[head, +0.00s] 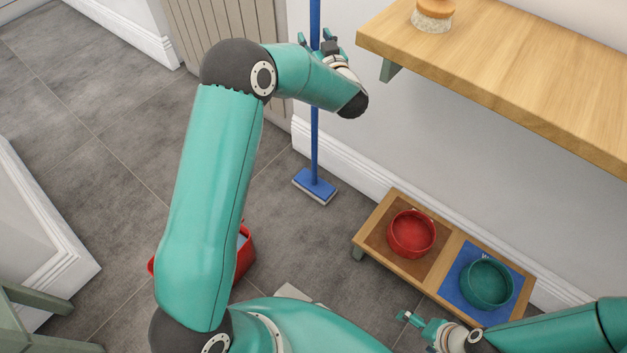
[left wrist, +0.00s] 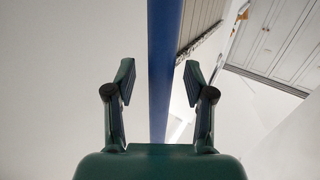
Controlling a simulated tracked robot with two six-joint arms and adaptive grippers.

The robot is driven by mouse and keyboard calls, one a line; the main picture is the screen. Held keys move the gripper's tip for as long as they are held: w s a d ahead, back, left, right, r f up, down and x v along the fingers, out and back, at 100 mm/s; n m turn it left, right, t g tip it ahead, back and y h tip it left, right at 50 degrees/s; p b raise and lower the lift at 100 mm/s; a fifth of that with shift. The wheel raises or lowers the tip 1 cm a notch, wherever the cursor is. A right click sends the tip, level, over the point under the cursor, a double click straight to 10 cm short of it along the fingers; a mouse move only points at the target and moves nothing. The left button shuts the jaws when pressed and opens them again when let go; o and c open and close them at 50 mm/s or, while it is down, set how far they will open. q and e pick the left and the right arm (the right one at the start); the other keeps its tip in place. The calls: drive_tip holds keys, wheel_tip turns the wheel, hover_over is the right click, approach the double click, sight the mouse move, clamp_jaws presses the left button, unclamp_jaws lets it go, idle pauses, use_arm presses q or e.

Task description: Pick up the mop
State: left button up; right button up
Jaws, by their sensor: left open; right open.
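The mop (head: 314,150) stands upright by the wall, with a blue handle and a flat blue head on the grey floor. My left gripper (head: 317,38) is at the upper part of the handle. In the left wrist view its two fingers (left wrist: 158,82) are open, one on each side of the blue handle (left wrist: 164,60), with gaps on both sides. How deep the handle lies between the fingers I cannot tell. My right gripper (head: 408,318) is open and empty at the lower right, near the feeding stand.
A wooden shelf (head: 520,75) with a cork-lidded jar (head: 432,14) juts out at the upper right. A low stand (head: 385,256) holds a red bowl (head: 411,232) and a green bowl (head: 487,283). A red bucket (head: 244,258) is partly hidden behind my left arm.

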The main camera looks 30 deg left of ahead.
use_arm(q)
drive_tip(key=shift+w+a, duration=0.15)
drive_tip(key=shift+a, duration=0.1)
clamp_jaws()
drive_tip(key=shift+r, duration=0.15)
